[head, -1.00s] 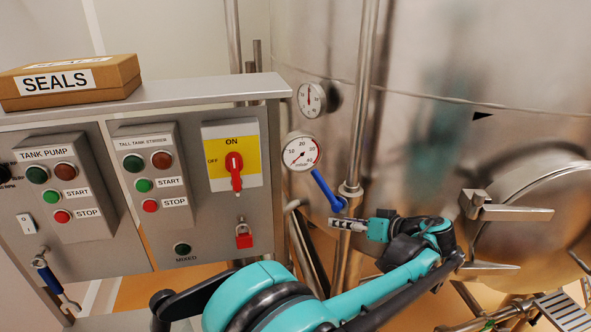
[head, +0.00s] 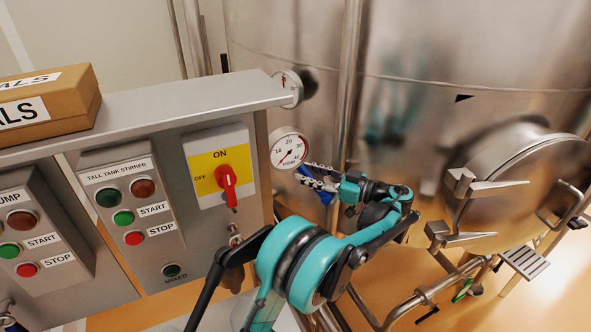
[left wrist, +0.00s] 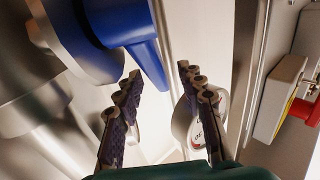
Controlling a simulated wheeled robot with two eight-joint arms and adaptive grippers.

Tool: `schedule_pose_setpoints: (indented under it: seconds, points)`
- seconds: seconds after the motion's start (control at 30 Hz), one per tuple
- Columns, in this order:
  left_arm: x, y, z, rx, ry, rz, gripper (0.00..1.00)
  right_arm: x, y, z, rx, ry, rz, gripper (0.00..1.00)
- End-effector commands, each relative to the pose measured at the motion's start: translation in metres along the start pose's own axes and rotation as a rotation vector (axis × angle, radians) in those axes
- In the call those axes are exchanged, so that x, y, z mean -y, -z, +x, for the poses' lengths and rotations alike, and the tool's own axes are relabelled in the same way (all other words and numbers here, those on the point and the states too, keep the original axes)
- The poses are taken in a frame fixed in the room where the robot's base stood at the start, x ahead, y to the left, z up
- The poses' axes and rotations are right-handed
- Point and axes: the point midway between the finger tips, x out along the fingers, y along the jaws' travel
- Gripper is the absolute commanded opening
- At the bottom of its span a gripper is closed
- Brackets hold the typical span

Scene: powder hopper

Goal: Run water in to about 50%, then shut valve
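The blue valve lever (head: 327,197) is beside the tank, just below the mbar gauge (head: 290,150), partly hidden by my left gripper (head: 318,176). The gauge's red needle points to the lower left. In the left wrist view the blue lever (left wrist: 128,25) comes from the upper left, and its end shows between the two spread fingertips (left wrist: 158,84). My left gripper is open; I cannot tell whether a finger touches the lever. The steel tank (head: 410,95) fills the back right. My right gripper is not in view.
The control panel (head: 85,160) stands left of the gripper, with a red and yellow switch (head: 221,172), push buttons and a SEALS box (head: 55,105) on top. A second gauge (head: 287,86) is above. The tank's round hatch (head: 525,185) and pipes are at right.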

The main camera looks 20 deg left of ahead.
Motion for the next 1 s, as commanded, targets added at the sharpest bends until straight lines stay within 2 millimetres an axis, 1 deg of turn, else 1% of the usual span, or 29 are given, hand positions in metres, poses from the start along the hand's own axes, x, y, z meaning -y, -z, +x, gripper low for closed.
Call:
schedule_pose_setpoints:
  seconds: [0.03,0.1,0.2,0.33,0.57,0.6,0.67,0.7,0.73,1.0]
  points:
    - [0.001,0.000,0.009,0.000,0.003,0.000,0.39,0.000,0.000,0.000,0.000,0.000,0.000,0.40]
    - [0.001,0.000,0.019,0.001,0.003,0.001,0.39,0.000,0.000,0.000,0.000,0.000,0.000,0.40]
    - [0.001,0.000,0.029,0.001,0.001,0.001,0.39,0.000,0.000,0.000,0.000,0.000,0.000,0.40]
    - [0.000,0.000,0.035,0.001,0.000,0.001,0.39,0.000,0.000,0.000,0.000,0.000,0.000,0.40]
    - [0.000,0.000,0.035,0.001,0.000,0.002,0.39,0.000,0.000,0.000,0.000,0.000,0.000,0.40]
    - [0.000,0.000,0.035,0.001,0.000,0.002,0.28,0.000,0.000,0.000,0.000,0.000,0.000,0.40]
    - [0.000,0.000,0.035,0.001,0.000,0.002,0.12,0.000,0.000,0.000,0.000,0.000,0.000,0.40]
    - [0.000,0.000,0.035,0.001,0.000,0.002,0.02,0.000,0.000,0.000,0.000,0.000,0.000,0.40]
    - [0.000,0.000,0.035,0.001,0.000,0.002,0.00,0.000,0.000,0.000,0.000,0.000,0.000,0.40]
    - [0.000,0.000,0.035,0.001,-0.001,0.002,0.00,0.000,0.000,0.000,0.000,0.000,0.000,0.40]
